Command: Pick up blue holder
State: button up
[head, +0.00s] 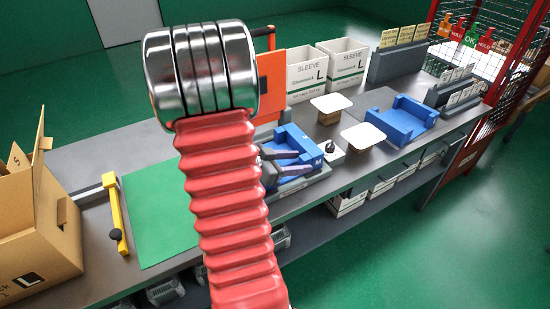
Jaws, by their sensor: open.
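Two blue holders show in the head view. One blue holder (305,146), marked M, is at the middle of the bench, partly hidden behind my red arm. The other blue holder (402,119) stands farther right, empty, with raised ends. My gripper (303,163) is at the nearer M-marked holder. Its two dark fingers are apart and reach over the holder toward the right. I cannot tell whether they touch it. The gripper's rear part is hidden by my arm.
White-topped blocks (363,137) and a small white box with a black knob (332,153) stand between the holders. White SLEEVE L boxes (342,62) are behind. A green mat (160,215), yellow bar (118,220) and cardboard box (40,230) are left. A red cage (490,90) is right.

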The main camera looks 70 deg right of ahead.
grip_shut()
dwell(0.5)
